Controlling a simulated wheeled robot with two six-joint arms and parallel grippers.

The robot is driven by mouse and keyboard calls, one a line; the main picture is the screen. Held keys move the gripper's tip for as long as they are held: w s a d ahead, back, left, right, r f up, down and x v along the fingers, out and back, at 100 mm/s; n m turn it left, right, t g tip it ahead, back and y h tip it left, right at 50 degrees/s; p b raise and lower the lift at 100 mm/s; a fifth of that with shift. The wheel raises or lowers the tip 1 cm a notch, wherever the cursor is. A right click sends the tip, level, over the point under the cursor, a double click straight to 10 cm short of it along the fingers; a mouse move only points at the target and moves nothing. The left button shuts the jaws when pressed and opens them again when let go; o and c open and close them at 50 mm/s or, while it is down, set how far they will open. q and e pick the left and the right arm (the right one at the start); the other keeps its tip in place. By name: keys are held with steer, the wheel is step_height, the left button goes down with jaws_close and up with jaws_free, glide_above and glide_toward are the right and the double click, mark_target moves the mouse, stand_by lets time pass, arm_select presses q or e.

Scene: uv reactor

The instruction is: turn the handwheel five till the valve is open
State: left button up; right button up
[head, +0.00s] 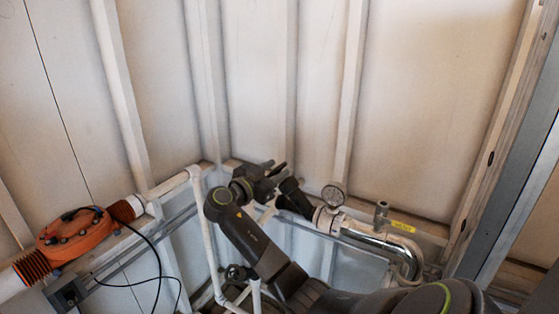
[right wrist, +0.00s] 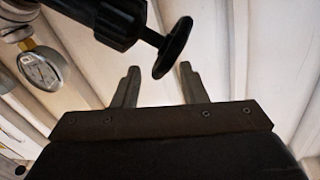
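In the right wrist view a black handwheel (right wrist: 174,48) shows nearly edge-on, at the end of a dark valve body (right wrist: 106,18). My right gripper (right wrist: 157,82) is open, with its two fingers apart below the wheel. The wheel lies in line with the gap, and I see no clear contact. In the head view my right gripper (head: 274,171) is at the upper left of the same dark valve body (head: 295,198); the wheel cannot be made out clearly there. No number is readable on the wheel. My left gripper is not in view.
A pressure gauge (head: 333,196) and a chrome pipe (head: 385,242) adjoin the valve on the right. A second black handwheel (head: 235,273) is lower down, near white pipes (head: 206,240). An orange flanged housing (head: 75,238) is at left. A ribbed white wall (head: 260,80) stands behind.

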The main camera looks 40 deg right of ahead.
steer(key=shift+w+d+p, duration=0.15)
steer(key=shift+d+p, duration=0.15)
steer(key=shift+d, duration=0.85)
jaws_close()
steer(key=shift+n, duration=0.3)
